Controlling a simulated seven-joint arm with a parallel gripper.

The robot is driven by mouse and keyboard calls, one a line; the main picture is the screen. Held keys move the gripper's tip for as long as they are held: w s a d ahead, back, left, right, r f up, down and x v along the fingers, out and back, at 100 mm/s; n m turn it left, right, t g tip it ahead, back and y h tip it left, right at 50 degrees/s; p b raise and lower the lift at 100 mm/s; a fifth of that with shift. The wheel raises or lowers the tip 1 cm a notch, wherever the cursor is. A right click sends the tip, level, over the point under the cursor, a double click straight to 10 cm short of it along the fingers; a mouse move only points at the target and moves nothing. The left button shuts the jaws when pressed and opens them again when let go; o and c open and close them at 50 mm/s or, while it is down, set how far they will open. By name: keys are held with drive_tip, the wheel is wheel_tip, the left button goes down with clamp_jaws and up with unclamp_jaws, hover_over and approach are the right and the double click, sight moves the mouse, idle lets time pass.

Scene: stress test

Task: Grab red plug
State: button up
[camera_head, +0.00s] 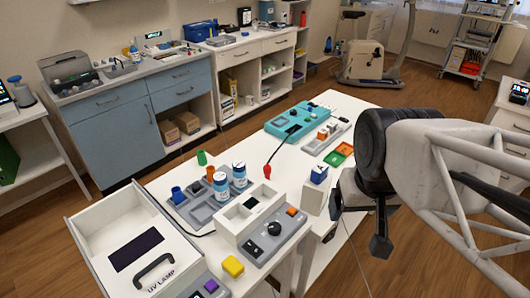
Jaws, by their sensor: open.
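A small red plug (267,171) is at the end of a thin dark cable that runs from the teal device (284,124) on the white table. The plug is near the table's middle, behind the white box with compartments. Whether it rests on the surface is too small to tell. My gripper (355,240) is at the right, beyond the table's right edge in the picture, open and empty. It is well apart from the plug, with its dark fingers pointing down.
A white block with a blue-topped piece (318,174) stands between my gripper and the plug. Blue-and-white jars (222,186) sit in a grey tray left of the plug. A UV lamp box (140,245) is at front left. Bare white tabletop (290,165) lies right of the plug.

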idle(0.4)
drive_tip(key=c, duration=0.5)
drive_tip(key=shift+o, duration=0.2)
drive_tip(key=shift+r, duration=0.15)
wheel_tip(320, 180, up, 5)
drive_tip(key=m+g+y, duration=0.2)
drive_tip(key=m+y, duration=1.2)
drive_tip(key=m, duration=0.4)
hover_over(267, 172)
drive_tip(key=d, duration=0.6)
drive_tip(key=f, duration=2)
drive_tip(key=w+f, duration=0.1)
drive_tip(key=f, duration=0.9)
drive_tip(key=shift+w+a+f, duration=0.1)
drive_tip(key=shift+a+f, duration=0.05)
drive_tip(key=shift+f, duration=0.2)
drive_tip(key=shift+a, duration=0.1)
